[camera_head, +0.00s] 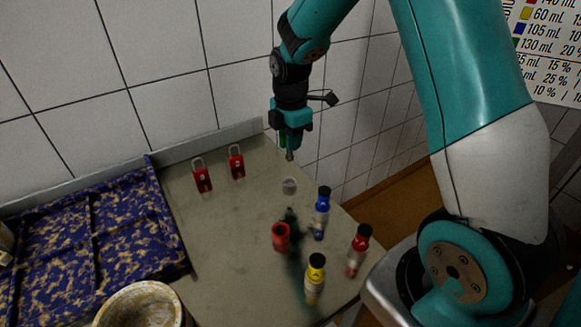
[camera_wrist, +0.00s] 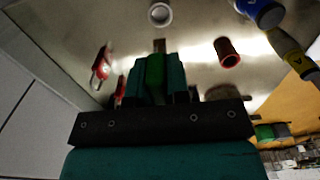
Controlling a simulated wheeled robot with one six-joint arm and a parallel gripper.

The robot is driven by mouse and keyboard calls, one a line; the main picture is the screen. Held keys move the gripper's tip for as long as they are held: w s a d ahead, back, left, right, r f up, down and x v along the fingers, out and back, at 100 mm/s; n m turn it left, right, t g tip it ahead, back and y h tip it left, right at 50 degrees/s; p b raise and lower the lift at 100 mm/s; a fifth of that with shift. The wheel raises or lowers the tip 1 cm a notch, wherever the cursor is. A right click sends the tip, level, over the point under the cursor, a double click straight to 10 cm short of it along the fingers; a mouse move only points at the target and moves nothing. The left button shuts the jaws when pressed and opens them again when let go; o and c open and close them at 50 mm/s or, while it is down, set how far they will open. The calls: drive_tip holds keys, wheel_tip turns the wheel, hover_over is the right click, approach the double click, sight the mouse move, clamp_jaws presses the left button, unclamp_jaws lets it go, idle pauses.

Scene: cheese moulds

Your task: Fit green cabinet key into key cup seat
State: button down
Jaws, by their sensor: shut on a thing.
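My gripper (camera_head: 287,138) is shut on the green cabinet key (camera_head: 288,142) and holds it above the table near its back edge. In the wrist view the green key (camera_wrist: 155,75) sits between the teal fingers (camera_wrist: 156,82), with its brownish tip pointing away from the palm. A small pale round cup (camera_head: 289,186), apparently the key cup seat, stands on the table below the key and apart from it. In the wrist view the cup (camera_wrist: 160,14) shows its open mouth beyond the key tip. No contact between key and cup shows.
A red cup (camera_head: 281,237) stands nearer the front. Two red padlocks (camera_head: 202,175) (camera_head: 237,161) are at the back left. A blue patterned tray (camera_head: 150,172) and a round pot (camera_head: 140,290) are left.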

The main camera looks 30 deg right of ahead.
wheel_tip(320, 180, down, 9)
drive_tip(key=shift+r+p, duration=0.15)
drive_tip(key=shift+p, duration=0.15)
drive_tip(key=c, duration=1.1)
unclamp_jaws()
